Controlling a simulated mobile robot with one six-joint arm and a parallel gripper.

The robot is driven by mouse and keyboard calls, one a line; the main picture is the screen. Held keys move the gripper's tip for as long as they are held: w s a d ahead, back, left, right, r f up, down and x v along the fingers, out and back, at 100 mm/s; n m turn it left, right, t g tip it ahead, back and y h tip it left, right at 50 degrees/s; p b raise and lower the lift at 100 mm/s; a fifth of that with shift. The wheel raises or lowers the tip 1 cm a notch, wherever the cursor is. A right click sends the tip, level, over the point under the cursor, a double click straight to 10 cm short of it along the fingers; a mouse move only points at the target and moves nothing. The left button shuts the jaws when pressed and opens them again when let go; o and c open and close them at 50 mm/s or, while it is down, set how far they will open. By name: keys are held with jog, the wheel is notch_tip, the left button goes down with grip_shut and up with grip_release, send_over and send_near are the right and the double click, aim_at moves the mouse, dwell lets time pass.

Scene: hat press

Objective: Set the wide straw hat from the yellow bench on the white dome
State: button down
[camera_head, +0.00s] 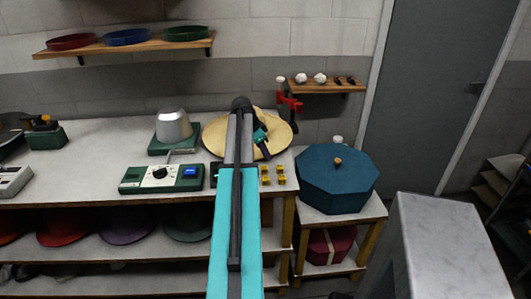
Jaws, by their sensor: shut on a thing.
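The wide straw hat (216,139) is a broad tan disc above the back of the pale worktop, with its middle hidden behind my arm. My gripper (264,150) is at the hat's right front part, shut on it; the fingertips are small and partly dark, so the exact grip is unclear. A pale grey-white dome (173,126) stands on a green base to the left of the hat, and its top is bare. Whether the hat touches the worktop cannot be told. No bench that is clearly yellow shows.
A green control box (161,178) with a dial stands in front of the dome. Small yellow items (272,174) lie right of my arm. A blue octagonal box (336,180) stands on a side table at right. A red-and-black fixture (289,103) is behind the hat.

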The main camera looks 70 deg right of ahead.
jog(key=c, duration=1.8)
grip_release()
jog(key=b+v, duration=0.2)
jog(key=v, duration=1.1)
jog(key=shift+r, duration=0.3)
jog(key=shift+w+a, duration=0.15)
jog(key=shift+r, duration=0.1)
